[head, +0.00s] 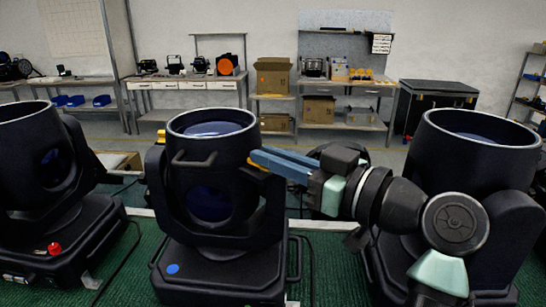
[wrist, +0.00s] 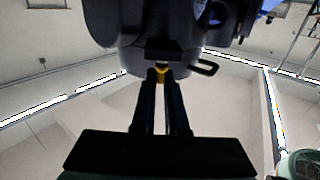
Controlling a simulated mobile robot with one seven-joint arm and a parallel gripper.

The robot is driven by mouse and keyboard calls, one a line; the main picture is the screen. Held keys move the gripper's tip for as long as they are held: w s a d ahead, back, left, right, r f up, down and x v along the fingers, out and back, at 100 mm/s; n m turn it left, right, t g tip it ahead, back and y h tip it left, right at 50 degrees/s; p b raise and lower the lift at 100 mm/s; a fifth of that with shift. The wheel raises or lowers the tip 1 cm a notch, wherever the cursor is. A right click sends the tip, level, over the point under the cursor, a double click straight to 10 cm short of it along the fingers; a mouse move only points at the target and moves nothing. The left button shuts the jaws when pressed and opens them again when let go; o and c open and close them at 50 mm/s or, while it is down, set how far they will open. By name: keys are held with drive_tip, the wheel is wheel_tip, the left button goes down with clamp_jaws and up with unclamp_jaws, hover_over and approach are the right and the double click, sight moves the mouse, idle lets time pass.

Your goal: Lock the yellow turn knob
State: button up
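The yellow turn knob (wrist: 161,72) is on the side of the dark middle par can (head: 205,185), near its upper right in the head view. In the wrist view it shows as a small yellow piece between my fingertips, partly hidden by them. My gripper (head: 255,162) reaches in from the right with its blue fingers against the can's side. In the wrist view my gripper (wrist: 161,80) has a narrow gap that the knob seems to fill, so it looks shut on it. The knob's turn angle cannot be made out.
Another par can (head: 35,170) stands at left and a third (head: 470,150) at right, partly behind my arm. All stand on a green surface (head: 135,260). A black handle (wrist: 205,67) juts out right of the knob. Workbenches (head: 195,82) line the back wall.

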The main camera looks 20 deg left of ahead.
drive_tip(key=shift+o, duration=0.9)
drive_tip(key=b+v, duration=0.2)
drive_tip(key=v, duration=1.1)
drive_tip(key=shift+b, duration=0.4)
drive_tip(key=shift+w+a, duration=0.1)
drive_tip(key=shift+a, duration=0.05)
